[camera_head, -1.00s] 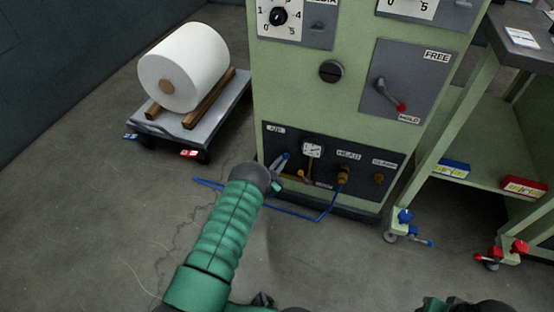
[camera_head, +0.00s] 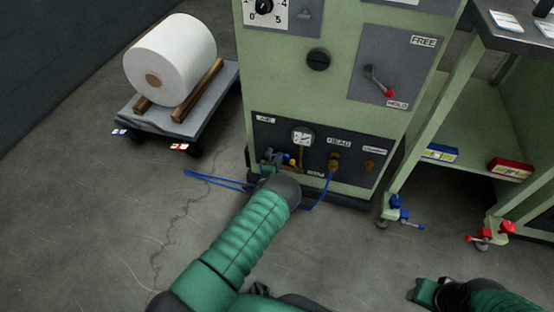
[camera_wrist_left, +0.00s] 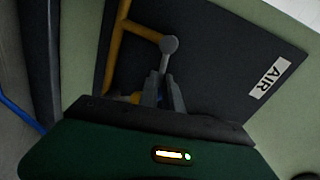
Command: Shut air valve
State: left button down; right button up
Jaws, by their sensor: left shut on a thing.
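The air valve's small lever (camera_wrist_left: 169,46), with a round grey knob, stands up between my left gripper's fingers in the left wrist view. My left gripper (camera_wrist_left: 163,90) is shut on this lever below the knob. In the head view the left gripper (camera_head: 276,160) is at the lower left of the dark lower panel (camera_head: 358,173), partly hidden by my wrist. The AIR label (camera_wrist_left: 270,77) is right of the lever. A yellow pipe (camera_wrist_left: 124,35) runs behind it.
A gauge (camera_head: 302,137) and brass HEAD fitting (camera_head: 334,162) are close right of the gripper. A blue hose (camera_head: 215,180) lies on the floor below. A cart (camera_head: 205,110) with a white roll (camera_head: 170,62) stands left; a green bench (camera_head: 455,185) stands right.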

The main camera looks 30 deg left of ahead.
pick_arm(q)
jog(key=shift+w+d+f+m+b, duration=0.25)
jog(key=shift+d+f+m+b, duration=0.1)
jog(key=shift+d+m, duration=0.4)
jog(key=c, duration=1.4)
grip_release()
jog(key=shift+f, duration=0.15)
jog(key=shift+c, duration=0.2)
jog(key=shift+o, duration=0.6)
jog(key=shift+a, duration=0.1)
jog(key=shift+s, duration=0.1)
jog(key=p+v, duration=0.8)
jog(key=v, duration=0.8)
jog(key=shift+s+d, duration=0.3)
